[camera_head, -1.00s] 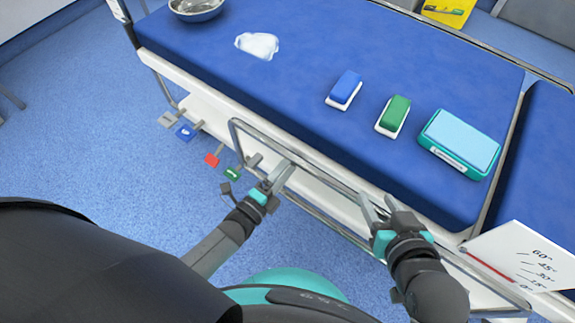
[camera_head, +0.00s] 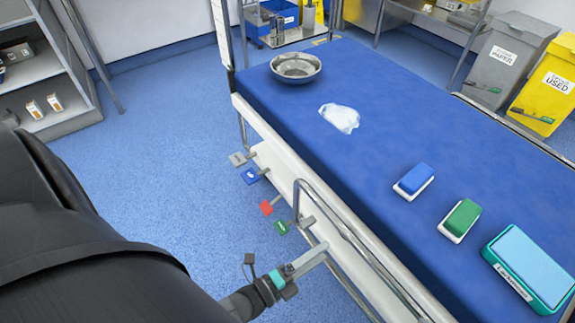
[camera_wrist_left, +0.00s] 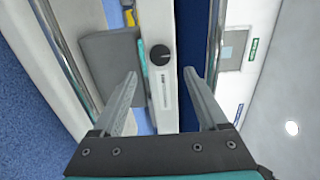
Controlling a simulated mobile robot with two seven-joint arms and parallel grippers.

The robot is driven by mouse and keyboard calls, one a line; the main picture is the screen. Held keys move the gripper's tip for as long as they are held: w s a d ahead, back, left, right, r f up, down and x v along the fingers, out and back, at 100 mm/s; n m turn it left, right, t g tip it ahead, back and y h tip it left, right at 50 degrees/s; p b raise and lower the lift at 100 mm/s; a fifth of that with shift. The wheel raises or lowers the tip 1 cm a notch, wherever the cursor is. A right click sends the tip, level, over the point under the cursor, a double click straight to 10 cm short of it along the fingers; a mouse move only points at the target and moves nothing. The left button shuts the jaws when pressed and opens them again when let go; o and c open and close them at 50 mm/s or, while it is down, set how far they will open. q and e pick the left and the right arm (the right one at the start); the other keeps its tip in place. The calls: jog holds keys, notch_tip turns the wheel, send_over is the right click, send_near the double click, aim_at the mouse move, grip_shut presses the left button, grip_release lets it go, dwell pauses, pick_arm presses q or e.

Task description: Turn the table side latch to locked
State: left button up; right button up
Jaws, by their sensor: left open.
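A dark round knob (camera_wrist_left: 160,55) with small print beneath it sits on a white side panel (camera_wrist_left: 162,110) in the left wrist view. I cannot read the print or tell whether this knob is the latch. My left gripper (camera_wrist_left: 160,75) is open and empty, its fingers either side of the panel strip in that view. In the head view my left gripper (camera_head: 306,262) is by the table's near side rail (camera_head: 345,235). Red (camera_head: 266,208) and green (camera_head: 281,227) tags on short levers stick out from the table side. My right gripper is out of view.
Grey (camera_head: 238,159) and blue (camera_head: 250,176) tags stick out further along. Floor left of the table is clear.

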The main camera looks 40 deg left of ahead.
pick_arm(q)
jog(key=v, duration=0.8)
jog(key=shift+p, duration=0.45)
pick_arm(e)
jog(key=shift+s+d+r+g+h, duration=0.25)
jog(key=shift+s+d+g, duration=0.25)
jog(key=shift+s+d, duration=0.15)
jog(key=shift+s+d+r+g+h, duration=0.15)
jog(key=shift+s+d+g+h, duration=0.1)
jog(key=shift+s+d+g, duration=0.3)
pick_arm(q)
jog(key=shift+s+a, duration=0.1)
jog(key=shift+s, duration=0.05)
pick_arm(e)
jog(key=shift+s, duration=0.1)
